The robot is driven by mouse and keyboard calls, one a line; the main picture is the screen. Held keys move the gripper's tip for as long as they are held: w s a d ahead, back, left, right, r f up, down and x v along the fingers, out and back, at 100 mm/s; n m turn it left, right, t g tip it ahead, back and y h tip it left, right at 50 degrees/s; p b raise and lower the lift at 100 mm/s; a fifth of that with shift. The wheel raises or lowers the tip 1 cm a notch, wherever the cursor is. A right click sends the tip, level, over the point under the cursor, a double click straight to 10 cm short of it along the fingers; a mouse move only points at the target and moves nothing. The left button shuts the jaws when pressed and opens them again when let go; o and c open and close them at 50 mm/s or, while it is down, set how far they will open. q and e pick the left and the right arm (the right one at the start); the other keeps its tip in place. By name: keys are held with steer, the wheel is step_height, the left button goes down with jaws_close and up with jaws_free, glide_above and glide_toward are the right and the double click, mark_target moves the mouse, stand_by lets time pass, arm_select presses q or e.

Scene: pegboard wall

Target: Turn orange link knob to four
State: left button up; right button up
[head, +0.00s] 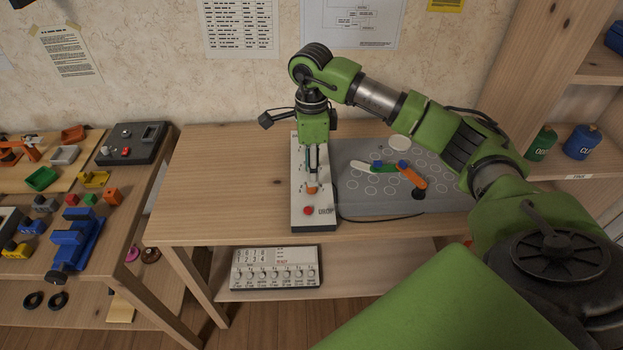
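A narrow white control panel (315,217) lies on the middle table. An orange knob (312,190) on it shows just below the fingertips of my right gripper (313,180). The gripper points down over the panel; its fingers look close together at the knob, but I cannot tell whether they grip it. The knob's pointer and scale are hidden or too small to read. To the right, a grey pegboard (440,200) carries a chain of links with white, blue, green and orange parts; the orange link (412,177) ends near a black round piece. My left gripper is not in view.
A red button (308,210) sits near the panel's front end. A black cable runs along the pegboard's front edge. A white panel with several dials (276,268) stands on the lower shelf. The tabletop left of the panel (230,190) is clear.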

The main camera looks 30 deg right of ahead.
step_height(320, 180, down, 4)
steer(key=shift+s+r, duration=0.1)
steer(key=shift+s, duration=0.05)
steer(key=shift+f, duration=0.5)
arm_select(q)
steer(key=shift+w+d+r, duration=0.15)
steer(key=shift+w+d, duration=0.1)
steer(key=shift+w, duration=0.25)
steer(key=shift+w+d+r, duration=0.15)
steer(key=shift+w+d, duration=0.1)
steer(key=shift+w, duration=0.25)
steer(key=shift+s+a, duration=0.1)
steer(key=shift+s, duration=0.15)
arm_select(e)
steer(key=shift+a, duration=0.1)
jaws_close()
